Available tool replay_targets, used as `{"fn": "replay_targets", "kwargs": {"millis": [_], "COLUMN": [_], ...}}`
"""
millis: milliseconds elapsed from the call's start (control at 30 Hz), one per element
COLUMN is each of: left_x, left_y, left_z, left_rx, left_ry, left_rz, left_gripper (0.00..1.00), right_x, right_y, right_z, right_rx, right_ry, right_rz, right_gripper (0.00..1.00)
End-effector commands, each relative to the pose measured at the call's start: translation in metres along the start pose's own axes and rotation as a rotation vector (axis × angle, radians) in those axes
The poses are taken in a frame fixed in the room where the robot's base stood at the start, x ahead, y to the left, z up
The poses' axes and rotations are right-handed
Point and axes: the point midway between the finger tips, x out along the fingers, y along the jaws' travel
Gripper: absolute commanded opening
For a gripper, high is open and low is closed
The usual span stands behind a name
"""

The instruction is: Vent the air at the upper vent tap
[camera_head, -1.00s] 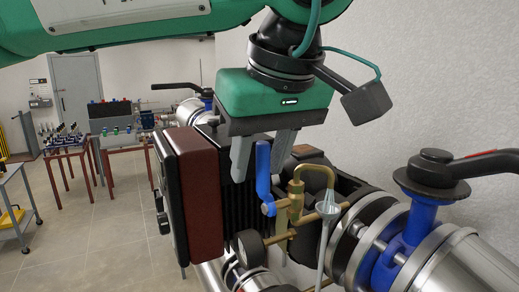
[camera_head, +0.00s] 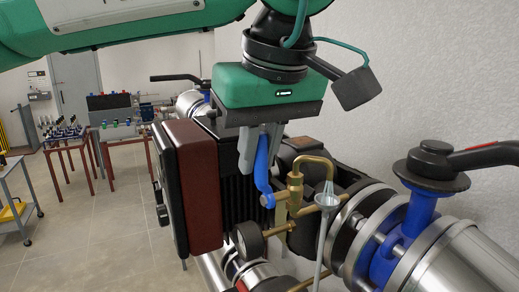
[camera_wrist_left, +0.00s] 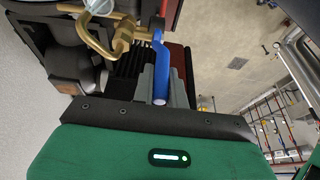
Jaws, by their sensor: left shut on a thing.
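The upper vent tap has a blue lever (camera_head: 262,165) that stands upright beside a brass pipe (camera_head: 295,180) with a curved spout. My left gripper (camera_head: 259,165) comes down from above and is shut on the upper part of the blue lever. In the left wrist view the blue lever (camera_wrist_left: 160,72) sits between the two grey fingers (camera_wrist_left: 161,90). A small clear funnel (camera_head: 327,199) with a tube stands under the spout's end. My right gripper is not in view.
The dark red end plate (camera_head: 197,185) of the exchanger stands just left of the lever. A round gauge (camera_head: 249,238) sits below it. A large blue valve with a black handle (camera_head: 485,156) is at the right. Tables (camera_head: 68,149) stand far behind on open floor.

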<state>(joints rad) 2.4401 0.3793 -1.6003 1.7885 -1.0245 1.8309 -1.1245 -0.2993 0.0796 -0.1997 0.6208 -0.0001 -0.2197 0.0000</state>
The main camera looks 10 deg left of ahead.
Motion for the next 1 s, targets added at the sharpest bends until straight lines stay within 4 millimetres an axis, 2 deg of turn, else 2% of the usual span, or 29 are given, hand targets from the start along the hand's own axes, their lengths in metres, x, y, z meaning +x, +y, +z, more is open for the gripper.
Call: {"fn": "replay_targets", "kwargs": {"millis": [600,1000], "left_x": [0.019,0.027], "left_y": [0.001,0.000], "left_z": [-0.020,-0.025], "left_rx": [-0.001,0.001], "left_ry": [-0.406,-0.555], "left_rz": [-0.001,-0.002], "left_gripper": [0.00,0.00], "right_x": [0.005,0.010], "right_y": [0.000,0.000], "right_z": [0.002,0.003], "right_rx": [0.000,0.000], "right_ry": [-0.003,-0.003], "right_rz": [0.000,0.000], "right_gripper": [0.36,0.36]}}
